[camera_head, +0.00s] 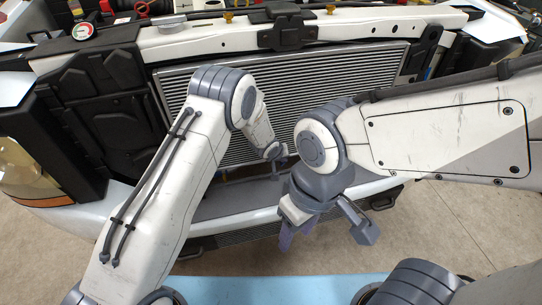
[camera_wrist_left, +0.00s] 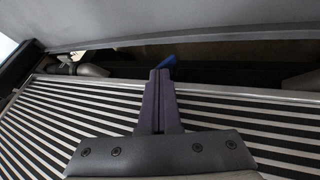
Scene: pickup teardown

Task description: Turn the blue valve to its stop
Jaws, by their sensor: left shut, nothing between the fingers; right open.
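The blue valve shows only as a small blue piece (camera_wrist_left: 167,62) just beyond my left fingertips in the left wrist view. Most of it is hidden behind the fingers, and I cannot tell whether they touch it. I cannot make it out in the head view. My left gripper (camera_head: 275,170) points down in front of the lower part of the radiator. Its purple fingers (camera_wrist_left: 160,74) are shut together with nothing between them. My right gripper (camera_head: 297,235) hangs lower and closer, in front of the bumper, open and empty.
The finned radiator (camera_head: 300,85) stands behind my left gripper, and its fins (camera_wrist_left: 60,120) fill much of the left wrist view. A pale bumper (camera_head: 235,222) runs below it. A black housing (camera_head: 110,105) stands at left. Bare floor (camera_head: 440,225) shows at lower right.

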